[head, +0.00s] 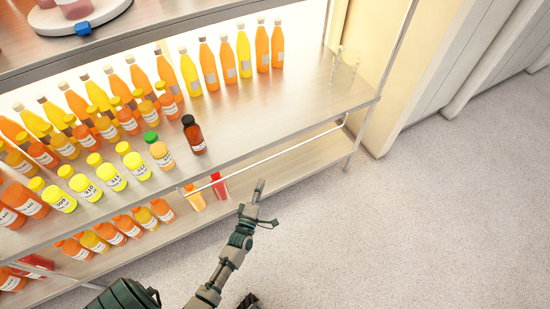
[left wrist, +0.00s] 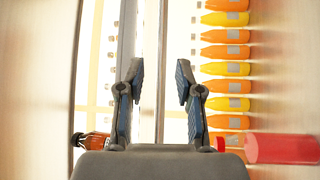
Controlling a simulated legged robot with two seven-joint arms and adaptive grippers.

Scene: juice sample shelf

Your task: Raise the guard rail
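The guard rail (head: 262,159) is a thin pale bar in the head view, running along the front below the edge of the middle shelf (head: 290,120). My left gripper (head: 264,205) is in front of the lower shelf, near the rail. Its fingers are spread and empty. In the left wrist view the open fingers (left wrist: 160,82) stand on either side of a narrow upright pale bar (left wrist: 161,70), which looks like the rail. I cannot tell whether they touch it. My right gripper does not show clearly.
Rows of orange and yellow bottles (head: 209,66) stand on the middle shelf, with a dark brown bottle (head: 194,135) near its front and a clear glass (head: 345,68) at right. A red container (head: 219,186) stands on the lower shelf (head: 290,178). The floor (head: 420,210) at right is clear.

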